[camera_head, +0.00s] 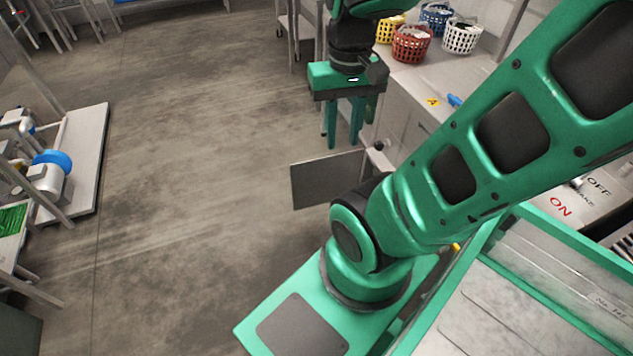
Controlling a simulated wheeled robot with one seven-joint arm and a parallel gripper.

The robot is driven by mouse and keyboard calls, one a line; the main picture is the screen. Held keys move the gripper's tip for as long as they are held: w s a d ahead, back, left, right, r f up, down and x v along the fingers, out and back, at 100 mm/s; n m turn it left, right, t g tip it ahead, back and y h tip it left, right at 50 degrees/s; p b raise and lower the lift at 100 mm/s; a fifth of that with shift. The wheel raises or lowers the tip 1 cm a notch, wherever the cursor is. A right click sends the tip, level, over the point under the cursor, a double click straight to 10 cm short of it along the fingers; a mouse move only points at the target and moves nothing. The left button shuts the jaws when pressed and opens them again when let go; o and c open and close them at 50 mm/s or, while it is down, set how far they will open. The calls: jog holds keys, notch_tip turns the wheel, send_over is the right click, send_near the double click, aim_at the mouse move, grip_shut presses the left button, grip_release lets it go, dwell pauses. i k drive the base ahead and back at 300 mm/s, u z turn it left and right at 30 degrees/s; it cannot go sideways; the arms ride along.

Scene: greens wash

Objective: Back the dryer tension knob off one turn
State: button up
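My gripper (343,142) hangs fingers-down at upper middle. Its two green fingers are apart, with nothing visible between them. I cannot make out a knob clearly marked as the dryer tension knob. At the right, a pale panel (580,203) carries "ON", "OFF" and a partly hidden word. My arm hides much of this area.
A counter (418,78) at the back right holds red (411,44), white (462,37), blue and yellow baskets. A green-framed unit (500,235) fills the lower right. A pallet-like platform (85,150) with machinery stands left. The concrete floor (190,150) between is clear.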

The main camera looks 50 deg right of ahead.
aim_at(378, 145)
jog(key=i, duration=3.75)
jog(key=z, duration=4.25)
